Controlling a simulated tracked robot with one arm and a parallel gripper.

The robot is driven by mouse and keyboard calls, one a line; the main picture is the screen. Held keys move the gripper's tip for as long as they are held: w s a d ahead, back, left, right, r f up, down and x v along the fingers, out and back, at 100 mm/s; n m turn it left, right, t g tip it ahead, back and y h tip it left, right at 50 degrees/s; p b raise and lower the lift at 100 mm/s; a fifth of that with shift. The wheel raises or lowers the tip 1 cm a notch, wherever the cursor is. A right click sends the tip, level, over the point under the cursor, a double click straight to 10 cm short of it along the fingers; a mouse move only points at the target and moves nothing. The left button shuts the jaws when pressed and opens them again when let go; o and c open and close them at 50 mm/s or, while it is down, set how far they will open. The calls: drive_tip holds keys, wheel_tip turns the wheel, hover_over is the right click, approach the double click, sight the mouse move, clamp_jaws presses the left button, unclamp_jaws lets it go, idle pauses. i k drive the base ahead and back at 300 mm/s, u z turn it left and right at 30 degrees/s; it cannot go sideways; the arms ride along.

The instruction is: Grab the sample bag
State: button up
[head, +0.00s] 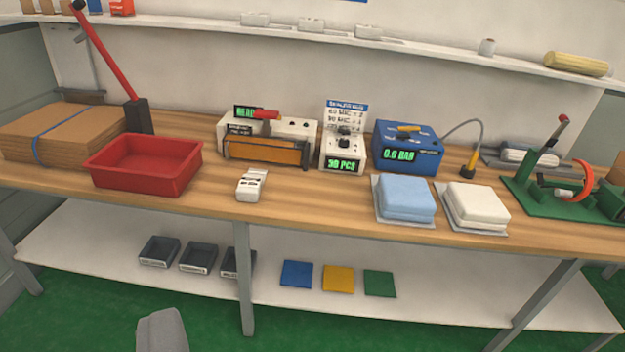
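No item is clearly marked as the sample bag. Two bag-like packs lie flat on the bench at right of centre: a light blue pack (405,196) and a white pack (476,204), each with a clear or grey sheet showing beneath it. A small white packet with dark print (251,185) lies near the front edge, right of the red tray. A grey rounded shape (162,331) at the bottom edge may be part of my gripper. It is well below the bench top and touches none of these; no fingertips show.
The wooden bench (330,212) carries a red tray (143,165), cardboard stack (60,134), sealer-like device (268,140), counter box (343,150), blue gauge box (406,149) and green fixture (570,195). A lower shelf (110,240) holds small bins and coloured squares.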

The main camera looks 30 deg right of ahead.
sight(249, 189)
drive_tip(key=z, duration=0.4)
drive_tip(key=i, duration=1.7)
drive_tip(key=u, duration=0.55)
